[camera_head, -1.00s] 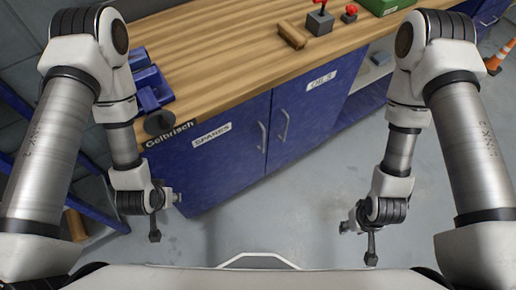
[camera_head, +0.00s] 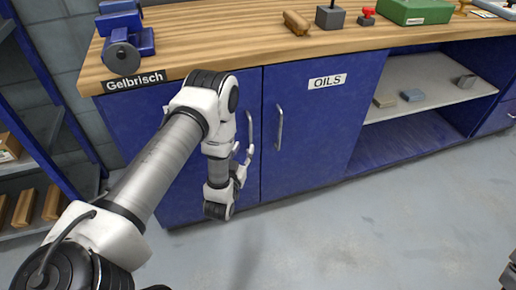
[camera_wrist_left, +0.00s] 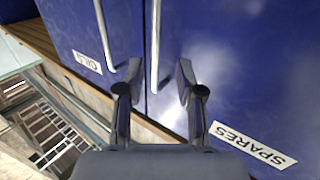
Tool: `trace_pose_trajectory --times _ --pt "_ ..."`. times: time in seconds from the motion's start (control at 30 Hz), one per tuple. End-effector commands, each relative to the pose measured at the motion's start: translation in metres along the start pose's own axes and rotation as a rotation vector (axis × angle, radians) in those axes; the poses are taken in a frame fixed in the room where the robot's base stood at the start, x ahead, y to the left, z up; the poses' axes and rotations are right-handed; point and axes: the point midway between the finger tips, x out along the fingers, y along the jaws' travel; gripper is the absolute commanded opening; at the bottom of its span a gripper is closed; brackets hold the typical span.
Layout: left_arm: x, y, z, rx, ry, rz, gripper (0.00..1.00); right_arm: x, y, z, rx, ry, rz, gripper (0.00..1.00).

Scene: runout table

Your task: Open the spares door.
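The blue spares door (camera_head: 140,122) is the cabinet's left door and looks shut in the head view. Its label is hidden there by my left arm, but the SPARES label (camera_wrist_left: 254,145) shows in the left wrist view. The door's upright metal handle (camera_wrist_left: 155,40) runs down between the fingers of my left gripper (camera_wrist_left: 158,78). The fingers are apart, one on each side of the handle, with no visible grip on it. In the head view my left gripper (camera_head: 241,166) is at the handle, partly hidden by its wrist. My right gripper is not visible.
The oils door (camera_head: 318,130), with its own handle (camera_head: 279,127), is beside the spares door. The wooden worktop (camera_head: 225,42) above carries a blue vise (camera_head: 125,40) and a green box (camera_head: 414,11). An open shelf (camera_head: 440,82) is to the right. The floor in front is clear.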

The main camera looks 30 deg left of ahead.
Motion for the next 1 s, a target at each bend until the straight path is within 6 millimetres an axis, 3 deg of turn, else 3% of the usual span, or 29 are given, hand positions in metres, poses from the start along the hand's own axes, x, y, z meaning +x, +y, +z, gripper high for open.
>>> trace_pose_trajectory --times 0.33,0.63,0.67,0.7,0.77,1.0 --pt "0.062 0.001 -0.003 0.000 0.004 0.002 0.37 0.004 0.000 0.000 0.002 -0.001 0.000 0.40" --pt "0.070 0.001 -0.003 0.000 0.000 0.003 0.37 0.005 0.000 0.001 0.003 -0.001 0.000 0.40" --pt "0.070 0.001 -0.003 0.000 0.000 0.002 0.33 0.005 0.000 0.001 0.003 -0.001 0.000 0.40" --pt "0.070 0.001 -0.003 0.000 0.000 0.003 0.19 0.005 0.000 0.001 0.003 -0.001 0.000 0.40" --pt "0.070 0.001 -0.003 0.000 0.000 0.002 0.00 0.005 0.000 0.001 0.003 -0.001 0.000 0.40" --pt "0.070 0.002 -0.003 0.000 0.000 0.003 0.00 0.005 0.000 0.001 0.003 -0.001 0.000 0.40"
